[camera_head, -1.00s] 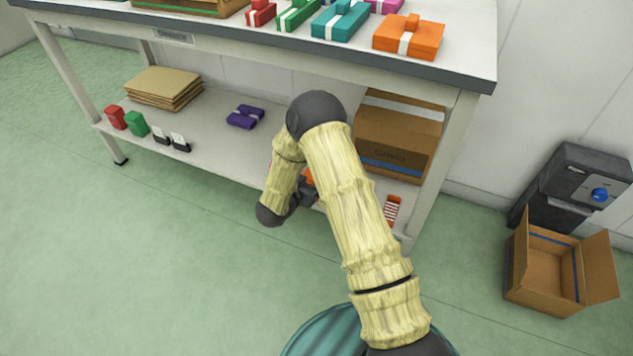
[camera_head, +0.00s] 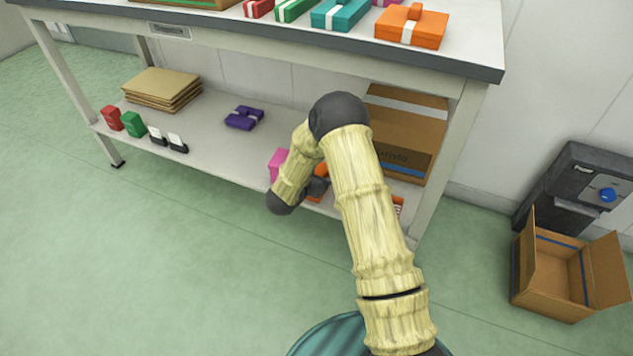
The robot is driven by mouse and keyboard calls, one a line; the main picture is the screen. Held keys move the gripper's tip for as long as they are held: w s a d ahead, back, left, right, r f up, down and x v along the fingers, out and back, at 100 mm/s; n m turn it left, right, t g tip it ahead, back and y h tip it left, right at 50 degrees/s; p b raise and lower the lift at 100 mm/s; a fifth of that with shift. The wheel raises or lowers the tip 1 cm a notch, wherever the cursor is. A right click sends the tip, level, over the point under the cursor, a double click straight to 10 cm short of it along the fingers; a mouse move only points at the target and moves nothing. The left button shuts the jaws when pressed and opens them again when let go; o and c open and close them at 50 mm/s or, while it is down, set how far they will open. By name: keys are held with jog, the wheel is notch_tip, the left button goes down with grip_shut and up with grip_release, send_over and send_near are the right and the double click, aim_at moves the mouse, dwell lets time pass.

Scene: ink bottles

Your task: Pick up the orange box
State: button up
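An orange box with a white band (camera_head: 410,27) sits on the table top at the right. Another orange thing (camera_head: 320,182) shows in part on the lower shelf, right by my gripper and mostly hidden behind my arm. My gripper (camera_head: 316,188) is a small dark shape at the front of the lower shelf, past the bend of my arm. It overlaps the lower orange thing in the picture; I cannot tell whether they touch. The fingers are too hidden to show open or shut.
The lower shelf (camera_head: 215,155) holds a pink box (camera_head: 279,163), a purple box (camera_head: 244,118), red and green boxes, small black-and-white items, flat cardboard (camera_head: 162,88) and a large carton (camera_head: 405,135). A table leg (camera_head: 448,160) stands right. An open carton (camera_head: 558,275) is on the floor.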

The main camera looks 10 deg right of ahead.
jog(key=c, duration=1.2)
jog(key=shift+o, duration=0.2)
notch_tip(320, 180, up, 10)
jog(key=p, duration=0.6)
